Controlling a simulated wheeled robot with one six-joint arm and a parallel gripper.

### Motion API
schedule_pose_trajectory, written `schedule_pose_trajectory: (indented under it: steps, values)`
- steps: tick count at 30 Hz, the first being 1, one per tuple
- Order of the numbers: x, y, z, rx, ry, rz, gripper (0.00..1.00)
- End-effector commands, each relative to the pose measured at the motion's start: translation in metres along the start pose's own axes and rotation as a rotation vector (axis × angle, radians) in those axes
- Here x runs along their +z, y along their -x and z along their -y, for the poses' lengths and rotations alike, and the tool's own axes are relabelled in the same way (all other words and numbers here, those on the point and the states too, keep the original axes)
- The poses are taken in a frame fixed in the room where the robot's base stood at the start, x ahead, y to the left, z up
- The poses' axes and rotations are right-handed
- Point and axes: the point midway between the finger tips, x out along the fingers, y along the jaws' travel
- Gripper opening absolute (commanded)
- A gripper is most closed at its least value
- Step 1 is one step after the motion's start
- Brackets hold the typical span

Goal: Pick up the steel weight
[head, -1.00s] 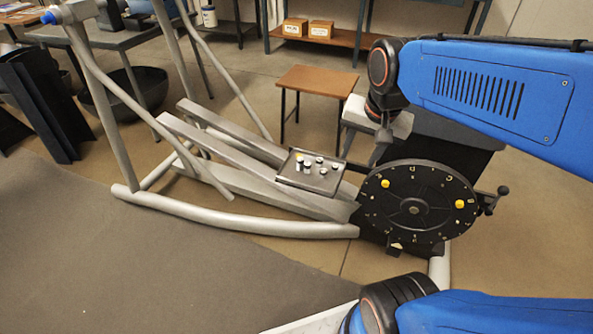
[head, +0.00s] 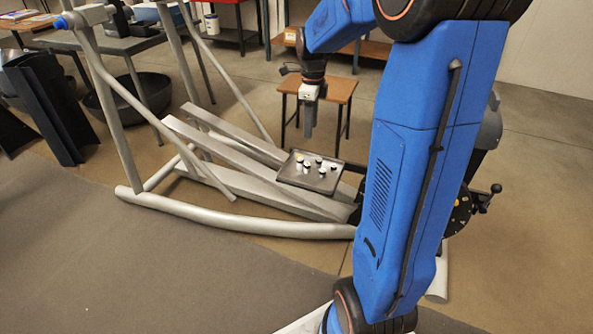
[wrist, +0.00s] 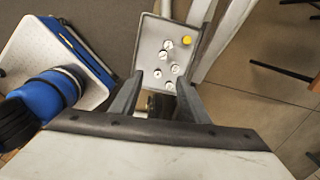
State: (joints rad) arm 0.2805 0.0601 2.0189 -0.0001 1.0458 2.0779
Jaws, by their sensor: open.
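A grey tray (head: 300,183) on the elliptical machine holds several small cylinders with pale tops and one with a yellow top. In the wrist view the tray (wrist: 149,36) lies ahead of my gripper, with the pale-topped pieces (wrist: 174,69) and the yellow-topped piece (wrist: 187,40) on it. I cannot tell which piece is the steel weight. My gripper (head: 308,132) hangs pointing down above the tray, apart from it. In the wrist view my gripper (wrist: 160,82) is open and no piece is held. The fingers partly cover the tray's near sides.
The silver frame of the elliptical machine (head: 215,227) runs left of the tray. A small wooden stool (head: 338,90) stands behind. My blue arm hides most of the black dial wheel (head: 460,215) at right. The dark floor mat (head: 150,280) in front is clear.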

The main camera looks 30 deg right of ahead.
Motion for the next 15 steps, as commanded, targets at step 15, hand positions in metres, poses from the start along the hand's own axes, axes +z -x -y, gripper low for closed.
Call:
schedule_pose_trajectory:
  steps: [15]
  values:
    - [0.0,-0.057,0.014,0.017,-0.111,-0.011,0.42]
